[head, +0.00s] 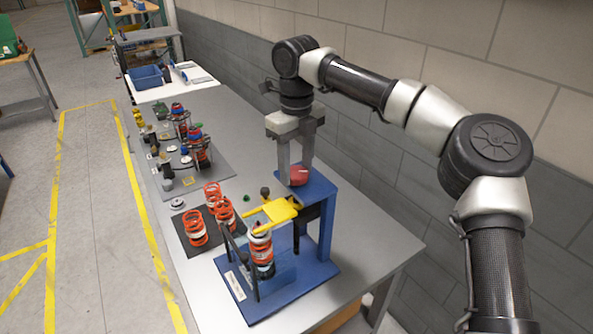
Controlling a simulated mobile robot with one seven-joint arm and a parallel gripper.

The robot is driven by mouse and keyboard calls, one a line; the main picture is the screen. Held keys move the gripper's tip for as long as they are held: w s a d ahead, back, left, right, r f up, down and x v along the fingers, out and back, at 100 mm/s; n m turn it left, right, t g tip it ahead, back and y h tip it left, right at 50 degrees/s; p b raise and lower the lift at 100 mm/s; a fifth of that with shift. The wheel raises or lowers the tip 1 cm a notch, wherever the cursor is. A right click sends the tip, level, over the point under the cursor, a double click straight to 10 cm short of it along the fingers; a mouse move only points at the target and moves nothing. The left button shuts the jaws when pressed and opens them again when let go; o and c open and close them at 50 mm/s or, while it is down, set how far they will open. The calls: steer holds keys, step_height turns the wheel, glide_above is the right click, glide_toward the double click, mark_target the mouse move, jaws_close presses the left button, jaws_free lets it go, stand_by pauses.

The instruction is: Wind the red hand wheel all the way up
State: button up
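The red hand wheel (299,175) sits on top of the blue post of a blue fixture (322,205) on the bench. My gripper (296,172) points down over the wheel, with its two grey fingers apart. The left fingertip is at the wheel's left edge, and the right finger comes down behind the wheel. I cannot tell whether the fingers press on the wheel. A yellow jaw (278,210) stands out from the post above an orange coil spring with a dark body (262,252) on the blue base.
Loose orange springs (195,228) stand on a dark mat (188,243) left of the fixture. Farther back, a grey board (212,178) holds several spring assemblies and small parts. A blue bin (146,78) is at the far end. A wall runs along the right.

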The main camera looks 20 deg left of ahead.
steer(key=shift+o, duration=1.4)
steer(key=m, duration=0.3)
steer(key=shift+r+m, duration=0.1)
steer(key=shift+m, duration=0.3)
steer(key=m, duration=0.3)
steer(key=shift+m, duration=0.4)
steer(key=m, duration=0.4)
steer(key=c, duration=1)
steer(key=shift+o, duration=0.2)
steer(key=n, duration=0.7)
steer(key=o, duration=1)
steer(key=shift+c, duration=0.2)
